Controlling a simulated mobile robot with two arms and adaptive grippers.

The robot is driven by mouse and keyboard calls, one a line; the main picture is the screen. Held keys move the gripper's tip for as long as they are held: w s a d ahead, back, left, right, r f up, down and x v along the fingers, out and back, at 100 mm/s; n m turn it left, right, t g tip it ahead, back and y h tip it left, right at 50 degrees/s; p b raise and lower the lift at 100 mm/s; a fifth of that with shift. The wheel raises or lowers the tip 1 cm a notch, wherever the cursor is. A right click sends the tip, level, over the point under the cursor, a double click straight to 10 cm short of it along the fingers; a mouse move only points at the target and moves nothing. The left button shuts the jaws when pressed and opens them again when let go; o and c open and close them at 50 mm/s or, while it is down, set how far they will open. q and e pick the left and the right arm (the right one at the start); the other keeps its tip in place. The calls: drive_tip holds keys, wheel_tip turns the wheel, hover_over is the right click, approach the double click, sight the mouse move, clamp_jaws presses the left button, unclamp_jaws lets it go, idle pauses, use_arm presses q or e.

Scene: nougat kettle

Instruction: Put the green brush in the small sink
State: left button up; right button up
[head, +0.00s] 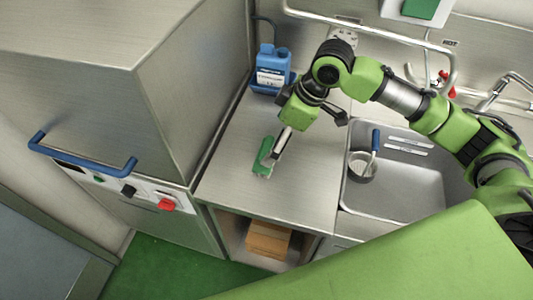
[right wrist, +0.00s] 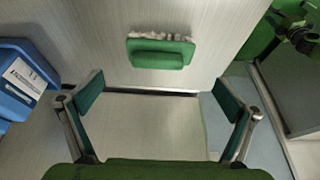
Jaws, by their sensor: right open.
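The green brush (head: 262,157) lies on the steel counter left of the sink. In the right wrist view the brush (right wrist: 160,53) shows its green body and pale bristles, ahead of the fingers. My right gripper (head: 305,143) is open and empty above the counter, close to the brush. One finger overlaps the brush's right side in the head view; I cannot tell if they touch. In the right wrist view the spread fingers (right wrist: 160,90) have nothing between them. The steel sink (head: 405,195) is to the right of the brush. My left gripper is not in view.
A small pot with a blue handle (head: 361,167) stands in the sink's left part. A blue jug (head: 270,70) stands at the counter's back left. A tall steel cabinet (head: 100,100) borders the counter's left side. The counter's front part is clear. Taps (head: 497,92) are behind the sink.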

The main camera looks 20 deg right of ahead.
sight(270, 148)
drive_tip(key=shift+x, duration=1.2)
drive_tip(key=shift+f+p, duration=0.3)
drive_tip(key=shift+f, duration=0.2)
drive_tip(key=p+x, duration=0.1)
drive_tip(key=x, duration=0.2)
drive_tip(key=shift+f, duration=0.35)
drive_tip(key=shift+w+a+f, duration=0.1)
drive_tip(key=shift+f, duration=0.45)
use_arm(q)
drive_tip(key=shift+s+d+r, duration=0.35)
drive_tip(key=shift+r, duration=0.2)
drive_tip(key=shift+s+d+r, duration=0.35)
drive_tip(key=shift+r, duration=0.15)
use_arm(e)
drive_tip(key=c, duration=1.2)
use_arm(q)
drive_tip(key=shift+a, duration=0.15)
use_arm(e)
drive_tip(key=shift+c, duration=0.6)
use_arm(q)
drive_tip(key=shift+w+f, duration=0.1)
use_arm(e)
drive_tip(key=shift+r, duration=0.15)
